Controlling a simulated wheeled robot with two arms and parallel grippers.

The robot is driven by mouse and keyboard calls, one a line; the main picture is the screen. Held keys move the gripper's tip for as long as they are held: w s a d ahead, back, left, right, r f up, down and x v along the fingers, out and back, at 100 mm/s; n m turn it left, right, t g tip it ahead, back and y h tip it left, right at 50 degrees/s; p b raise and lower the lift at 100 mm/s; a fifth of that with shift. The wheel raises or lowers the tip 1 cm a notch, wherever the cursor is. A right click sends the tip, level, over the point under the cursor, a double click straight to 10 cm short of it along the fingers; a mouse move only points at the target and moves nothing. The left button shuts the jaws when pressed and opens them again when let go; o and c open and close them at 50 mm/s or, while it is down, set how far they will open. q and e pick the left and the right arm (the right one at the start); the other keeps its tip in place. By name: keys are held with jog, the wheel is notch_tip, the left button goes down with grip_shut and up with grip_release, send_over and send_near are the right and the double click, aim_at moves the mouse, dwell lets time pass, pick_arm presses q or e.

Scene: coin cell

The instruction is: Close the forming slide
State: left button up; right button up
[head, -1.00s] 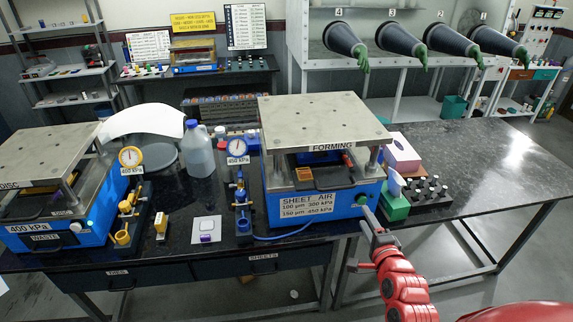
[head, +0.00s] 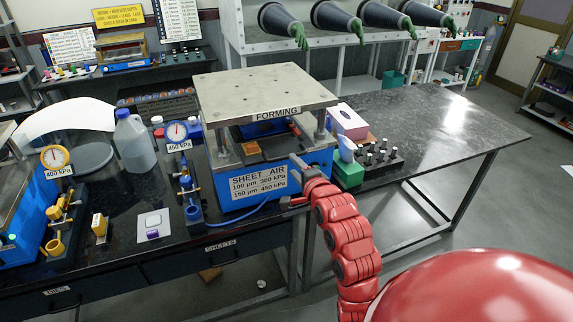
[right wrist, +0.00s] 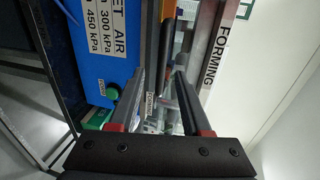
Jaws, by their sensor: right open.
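The forming press (head: 265,102) is a blue box under a thick grey plate marked FORMING. Its slide (head: 276,144) shows in the gap below the plate, with an orange-brown square (head: 251,148) at its left. The slide's front is partly hidden by my right gripper (head: 293,183), so I cannot tell how far out it stands. My right gripper is open at the press's front right. My left gripper is out of view.
A green box (head: 348,172), a pink-and-white box (head: 347,122) and a dark rack of small pegs (head: 378,158) stand right of the press. A gauge stand (head: 187,170) and a jug (head: 134,142) stand left. The bench's right part (head: 430,110) is clear.

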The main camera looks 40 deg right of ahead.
aim_at(287, 157)
jog(key=x, duration=0.1)
jog(key=p+x, duration=0.1)
jog(key=x, duration=0.1)
jog(key=p+x, duration=0.1)
jog(key=x, duration=0.1)
jog(key=shift+w+r, duration=0.15)
jog(key=shift+r, duration=0.1)
jog(key=shift+x, duration=0.95)
jog(key=shift+f, duration=0.1)
jog(key=shift+c, duration=0.3)
grip_shut()
